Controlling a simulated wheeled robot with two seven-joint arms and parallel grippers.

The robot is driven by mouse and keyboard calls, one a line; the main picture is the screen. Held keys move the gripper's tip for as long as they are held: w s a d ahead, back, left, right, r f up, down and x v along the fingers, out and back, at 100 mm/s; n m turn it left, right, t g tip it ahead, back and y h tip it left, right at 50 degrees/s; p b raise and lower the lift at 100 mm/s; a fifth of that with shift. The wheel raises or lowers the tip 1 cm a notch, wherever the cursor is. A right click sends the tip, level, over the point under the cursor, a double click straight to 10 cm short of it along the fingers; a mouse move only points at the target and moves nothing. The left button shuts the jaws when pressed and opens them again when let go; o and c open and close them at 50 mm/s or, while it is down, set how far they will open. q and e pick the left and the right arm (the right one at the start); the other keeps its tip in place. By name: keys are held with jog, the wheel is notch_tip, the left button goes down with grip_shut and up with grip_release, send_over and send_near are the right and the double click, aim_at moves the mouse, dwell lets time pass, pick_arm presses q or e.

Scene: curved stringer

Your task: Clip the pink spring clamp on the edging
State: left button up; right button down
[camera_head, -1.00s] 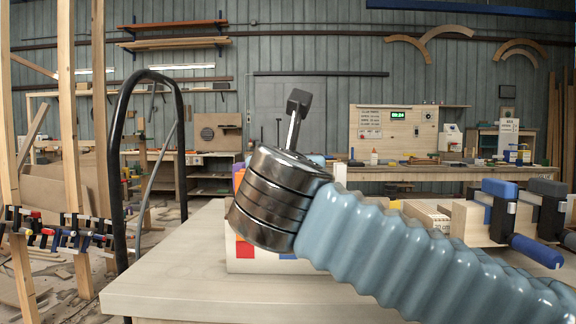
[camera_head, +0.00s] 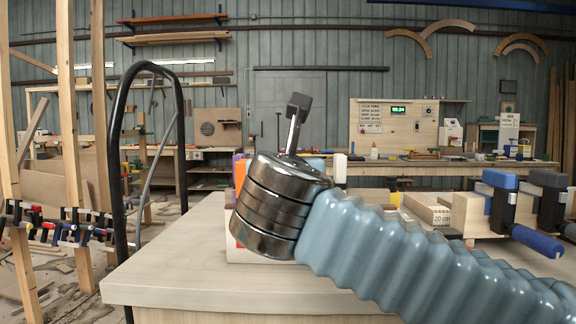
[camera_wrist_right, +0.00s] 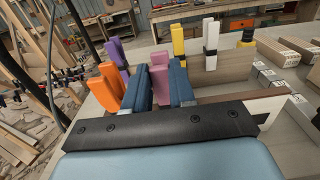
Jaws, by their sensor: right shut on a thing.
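In the right wrist view, the pink spring clamp (camera_wrist_right: 160,80) stands between the two blue fingers of my right gripper (camera_wrist_right: 160,88), which are shut on it. In the head view, my right arm's dark wrist and ribbed blue sleeve cover the middle of the bench, so the clamp is hidden there. A thin brown strip (camera_wrist_right: 240,97), possibly the edging, shows to the right of the fingers, partly hidden by my gripper's black bar. I cannot tell whether the clamp touches it. My left gripper is in neither view.
An orange clamp (camera_wrist_right: 108,89) and a purple clamp (camera_wrist_right: 116,50) stand left of the fingers. A yellow clamp (camera_wrist_right: 178,42) and a white one (camera_wrist_right: 211,35) stand behind. Blue-handled clamps (camera_head: 500,190) and wood blocks (camera_head: 428,210) are at right. The bench's left front (camera_head: 165,275) is clear.

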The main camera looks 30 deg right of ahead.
jog(key=c, duration=0.9)
grip_release()
jog(key=shift+o, duration=0.2)
jog(key=v, duration=1.3)
jog(key=shift+s+a, duration=0.25)
jog(key=shift+s, duration=0.05)
